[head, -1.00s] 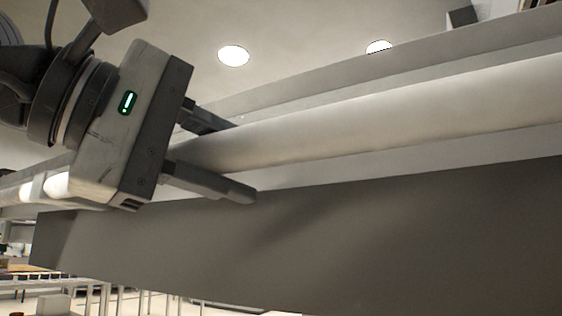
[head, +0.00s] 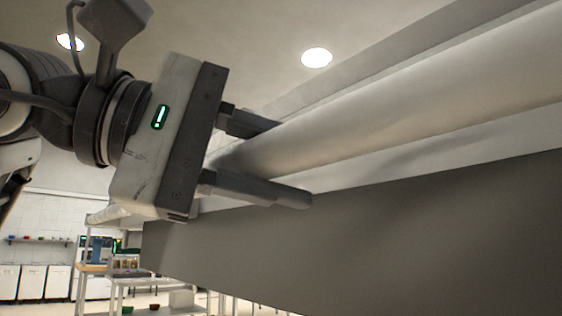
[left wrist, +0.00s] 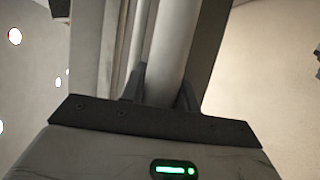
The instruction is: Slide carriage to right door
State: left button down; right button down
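A thick pale round bar (head: 420,90) runs from the upper right down to the left, along a long grey panel (head: 400,230). I cannot tell whether bar and panel belong to the carriage. My left gripper (head: 268,160) has one finger above the bar and one below it, near the fingers' full length. In the left wrist view the bar (left wrist: 171,50) passes between the two fingers (left wrist: 160,92), which look pressed against its sides. No door is recognisable. My right gripper is not in view.
Behind the panel's left end, lower left, are a light table frame (head: 150,290), white cabinets (head: 35,282) and a wall shelf (head: 38,240) with small coloured items. The ceiling has round lights (head: 317,57). The grey panel fills the lower right.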

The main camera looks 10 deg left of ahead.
pick_arm(q)
jog(key=c, duration=1.1)
grip_release()
jog(key=shift+s+a, duration=0.1)
jog(key=shift+s, duration=0.05)
jog(key=shift+o, duration=0.2)
jog(key=shift+a, duration=0.1)
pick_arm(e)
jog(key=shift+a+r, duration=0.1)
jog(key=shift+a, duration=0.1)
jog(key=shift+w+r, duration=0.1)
pick_arm(q)
jog(key=v, duration=1.6)
jog(key=shift+p, duration=0.45)
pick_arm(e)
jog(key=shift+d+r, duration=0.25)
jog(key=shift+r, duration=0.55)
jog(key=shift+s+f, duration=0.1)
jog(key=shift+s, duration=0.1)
